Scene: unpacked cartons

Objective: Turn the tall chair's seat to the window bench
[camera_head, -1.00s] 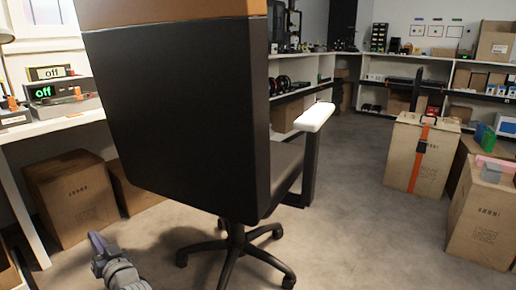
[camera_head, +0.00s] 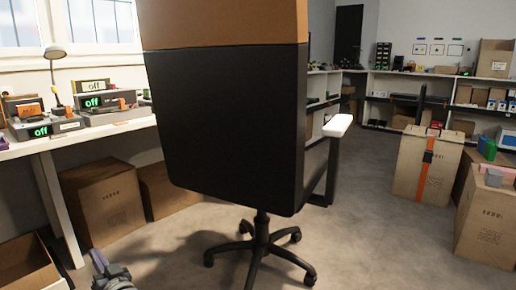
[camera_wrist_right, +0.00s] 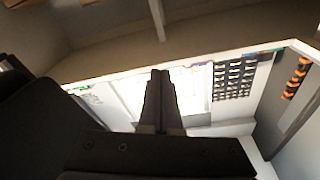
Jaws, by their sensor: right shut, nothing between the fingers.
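The tall chair (camera_head: 225,125) stands in the middle of the head view, with a black back, a brown top band and a five-armed base. Its back faces me. The white window bench (camera_head: 75,137) runs along the left under the windows. My right gripper (camera_wrist_right: 160,75) is shut and empty in its wrist view. A grey jointed part of mine shows at the head view's bottom left. My left gripper cannot be made out.
Cartons (camera_head: 102,200) stand under the bench, and an open one (camera_head: 30,262) lies at the lower left. A strapped carton (camera_head: 425,165) and another carton (camera_head: 487,220) stand at the right. Bare floor (camera_head: 365,225) lies between them and the chair.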

